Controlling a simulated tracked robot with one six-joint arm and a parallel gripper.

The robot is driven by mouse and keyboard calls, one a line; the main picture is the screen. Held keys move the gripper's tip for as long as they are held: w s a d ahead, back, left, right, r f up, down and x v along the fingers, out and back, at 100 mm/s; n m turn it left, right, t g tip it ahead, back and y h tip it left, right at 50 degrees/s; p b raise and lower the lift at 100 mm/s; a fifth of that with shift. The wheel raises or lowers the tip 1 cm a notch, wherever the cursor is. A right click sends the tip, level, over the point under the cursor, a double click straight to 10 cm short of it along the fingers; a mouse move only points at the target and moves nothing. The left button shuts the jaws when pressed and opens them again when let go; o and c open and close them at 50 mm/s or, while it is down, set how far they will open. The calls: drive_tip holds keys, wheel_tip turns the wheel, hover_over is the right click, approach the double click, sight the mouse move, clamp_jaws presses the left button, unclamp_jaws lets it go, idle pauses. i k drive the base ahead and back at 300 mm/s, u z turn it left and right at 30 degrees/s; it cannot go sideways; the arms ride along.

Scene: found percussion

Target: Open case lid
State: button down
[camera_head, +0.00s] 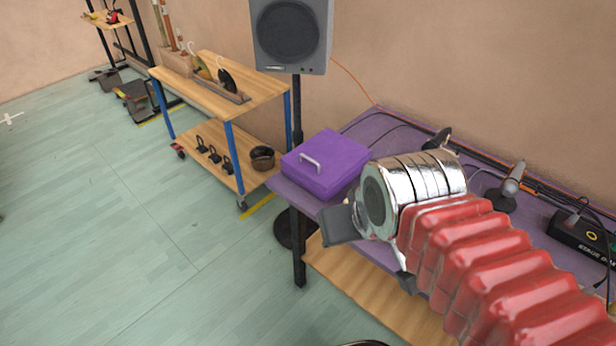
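My arm, in a red ribbed sleeve with a silver wrist, reaches in from the lower right. My gripper (342,226) shows as a dark grey finger just in front of the case and lower in the picture. The wrist hides most of the rest of the gripper, so its opening cannot be judged. I see nothing held in it, and it looks apart from the handle.
A microphone on a stand (508,190) and a black stage box (583,236) stand on the table (374,127) at right, with cables along the wall. A speaker (291,35) rises behind the case. A wooden cart (258,88) stands left. The green floor at left is clear.

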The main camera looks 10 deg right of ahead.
sight(325, 160)
drive_tip(key=u, duration=0.25)
drive_tip(key=i, duration=0.4)
drive_tip(key=u, duration=2.25)
